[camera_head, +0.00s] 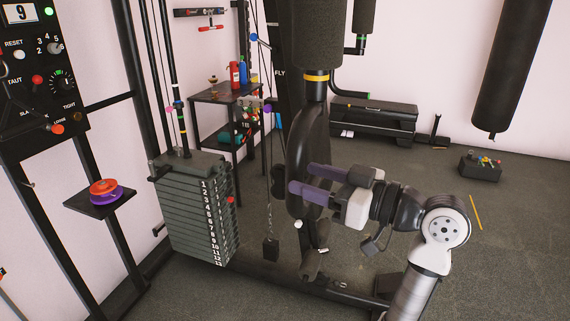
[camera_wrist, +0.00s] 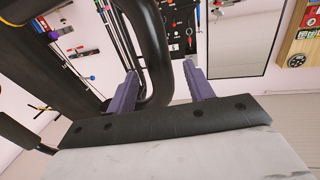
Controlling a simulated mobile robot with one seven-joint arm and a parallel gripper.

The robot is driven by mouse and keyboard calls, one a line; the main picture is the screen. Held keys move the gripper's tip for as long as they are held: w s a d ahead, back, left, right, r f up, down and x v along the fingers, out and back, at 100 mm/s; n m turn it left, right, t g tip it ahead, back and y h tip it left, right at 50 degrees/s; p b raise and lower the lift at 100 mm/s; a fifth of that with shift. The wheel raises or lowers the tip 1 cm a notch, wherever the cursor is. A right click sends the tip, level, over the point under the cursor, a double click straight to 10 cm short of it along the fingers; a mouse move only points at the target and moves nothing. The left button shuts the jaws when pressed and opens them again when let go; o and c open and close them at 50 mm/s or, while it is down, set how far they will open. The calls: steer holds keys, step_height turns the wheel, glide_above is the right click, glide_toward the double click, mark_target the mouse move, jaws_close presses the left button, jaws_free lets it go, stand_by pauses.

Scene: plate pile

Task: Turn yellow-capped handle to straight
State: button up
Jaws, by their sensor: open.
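A thick curved black handle (camera_head: 299,140) hangs below a dark foam roller, with a yellow band (camera_head: 316,77) at its top. It looks bent rather than straight. My gripper (camera_head: 302,178) is open, with its two purple fingers at the handle's lower part. In the wrist view, the dark tube (camera_wrist: 157,55) bends in a U between the open fingers (camera_wrist: 160,70). I cannot tell whether either finger touches it. The yellow band is not clear in the wrist view.
A numbered weight stack (camera_head: 202,210) stands left of the handle. A small shelf with an orange and purple spool (camera_head: 105,190) is further left. A black bench (camera_head: 374,118) and a hanging punch bag (camera_head: 509,65) are behind. Floor at right is mostly clear.

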steer(key=p+x, duration=0.1)
steer(key=x, duration=0.5)
steer(key=shift+c, duration=0.4)
jaws_close()
